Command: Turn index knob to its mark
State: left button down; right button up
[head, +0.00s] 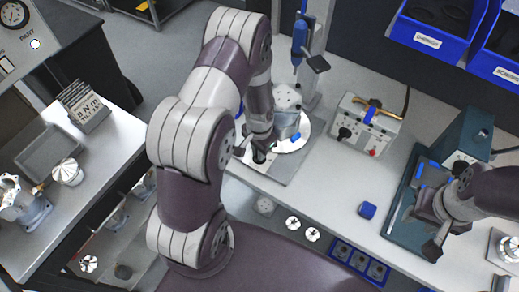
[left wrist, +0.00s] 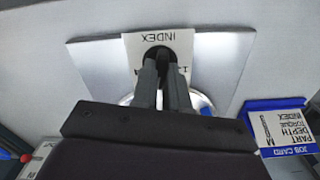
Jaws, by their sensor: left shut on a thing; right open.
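The black index knob (left wrist: 158,51) shows at the far end of my left gripper's fingers in the left wrist view, beside a white label (left wrist: 180,40) reading INDEX, upside down. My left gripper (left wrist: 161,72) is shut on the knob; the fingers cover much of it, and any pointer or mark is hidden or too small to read. In the head view my left gripper (head: 260,153) is at the front left of a fixture with a round silver plate (head: 297,143). My right gripper (head: 437,232) is open and apart from it, at the right by a teal machine (head: 404,218).
A control box (head: 366,128) with knobs stands behind, right of the fixture. A job card (left wrist: 283,131) lies right of the fixture in the left wrist view.

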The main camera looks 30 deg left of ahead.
pick_arm(q)
jog(key=shift+m, duration=0.6)
jog(key=shift+w, duration=0.1)
jog(key=c, duration=1.1)
grip_release()
jog(key=shift+c, duration=0.2)
jog(key=shift+r, duration=0.1)
notch_tip(320, 180, up, 13)
jog(key=b, duration=0.1)
jog(key=shift+f+b, duration=0.2)
jog(key=shift+b, duration=0.2)
